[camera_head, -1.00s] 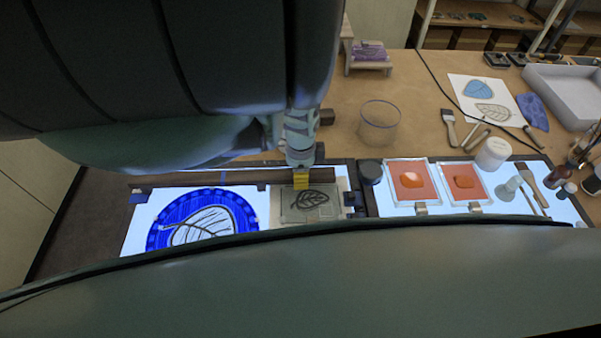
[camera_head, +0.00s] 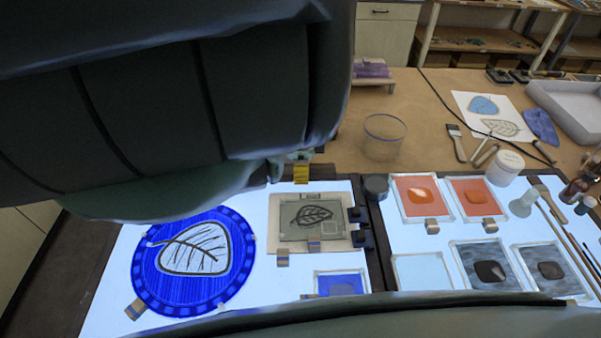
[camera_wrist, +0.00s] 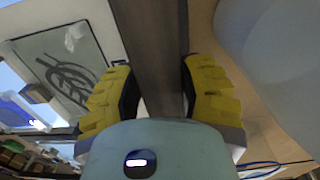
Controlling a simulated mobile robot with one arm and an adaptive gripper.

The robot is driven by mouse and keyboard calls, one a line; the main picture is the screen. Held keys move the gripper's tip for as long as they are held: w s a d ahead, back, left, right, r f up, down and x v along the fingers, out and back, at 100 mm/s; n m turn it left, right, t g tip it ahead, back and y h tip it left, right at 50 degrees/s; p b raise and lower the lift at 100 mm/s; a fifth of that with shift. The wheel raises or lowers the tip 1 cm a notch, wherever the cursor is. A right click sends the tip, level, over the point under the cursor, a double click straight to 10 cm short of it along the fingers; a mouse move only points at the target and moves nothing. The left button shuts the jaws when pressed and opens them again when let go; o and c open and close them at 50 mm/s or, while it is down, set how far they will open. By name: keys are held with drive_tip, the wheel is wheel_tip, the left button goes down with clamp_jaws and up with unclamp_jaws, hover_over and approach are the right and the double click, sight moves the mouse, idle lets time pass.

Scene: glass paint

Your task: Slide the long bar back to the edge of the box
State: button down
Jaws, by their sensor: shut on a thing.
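The long bar (camera_wrist: 155,50) is dark and runs between the two yellow fingers in the wrist view. My gripper (camera_wrist: 160,95) is shut on it. In the head view my gripper (camera_head: 301,174) is at the back edge of the left light box (camera_head: 112,272), behind the leaf tile. Only a short dark piece of the bar (camera_head: 323,171) shows there, just right of the fingers. My arm hides most of the bar and the back left of the box, so its exact alignment with the edge cannot be told.
A round blue leaf panel (camera_head: 193,262) and a grey-green leaf tile (camera_head: 315,219) lie on the lit surface. A dark round jar (camera_head: 376,187) stands on the divider. A clear glass bowl (camera_head: 384,137) stands behind the box. Framed samples, brushes and bottles fill the right box.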

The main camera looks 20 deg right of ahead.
drive_tip(key=shift+c, duration=2.3)
unclamp_jaws()
drive_tip(key=shift+w, duration=0.25)
drive_tip(key=shift+r, duration=0.1)
